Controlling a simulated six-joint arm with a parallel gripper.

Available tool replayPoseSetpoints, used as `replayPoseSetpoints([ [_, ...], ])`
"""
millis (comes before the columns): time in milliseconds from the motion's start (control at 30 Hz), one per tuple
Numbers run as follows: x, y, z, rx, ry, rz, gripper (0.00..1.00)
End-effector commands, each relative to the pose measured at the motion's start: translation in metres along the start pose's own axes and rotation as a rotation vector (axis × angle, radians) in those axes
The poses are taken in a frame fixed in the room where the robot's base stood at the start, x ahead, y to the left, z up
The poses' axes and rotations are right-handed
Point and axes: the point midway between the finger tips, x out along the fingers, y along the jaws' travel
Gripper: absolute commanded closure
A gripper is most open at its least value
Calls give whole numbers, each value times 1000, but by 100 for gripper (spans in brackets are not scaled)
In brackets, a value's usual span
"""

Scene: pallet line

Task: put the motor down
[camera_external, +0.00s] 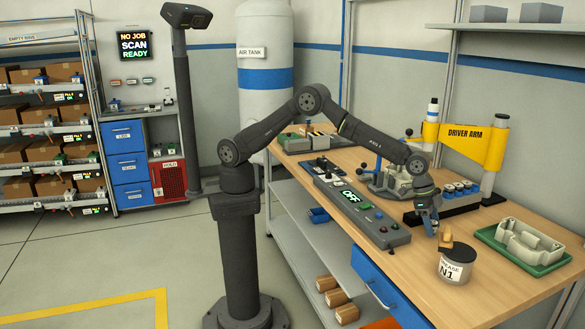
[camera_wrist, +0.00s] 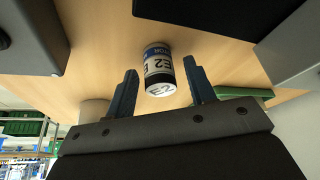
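The motor is most likely the small cylinder (camera_wrist: 158,68) marked E2, with a white label and dark and blue bands. In the wrist view it stands on the wooden bench top between the two dark blue fingers of my gripper (camera_wrist: 160,64). A gap shows on each side of it, so the fingers are apart and not touching it. In the outside view my gripper (camera_external: 431,226) points down low over the bench, beside the grease tin (camera_external: 455,265). The cylinder cannot be made out there; the gripper seems to hide it.
A green tray (camera_external: 490,236) holds a pale housing (camera_external: 525,240) at right. A grey console (camera_external: 352,208) reading OFF lies left.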

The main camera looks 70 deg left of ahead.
Motion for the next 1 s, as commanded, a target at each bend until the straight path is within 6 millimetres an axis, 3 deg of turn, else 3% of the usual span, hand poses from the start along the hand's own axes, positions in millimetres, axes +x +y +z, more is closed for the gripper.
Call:
replayPoseSetpoints([
  [367, -7, 0, -2, 0, 1, 0, 50],
  [800, -89, 0, -2, 0, 3, -1, 50],
  [1000, -116, 0, -2, 0, 2, -1, 50],
])
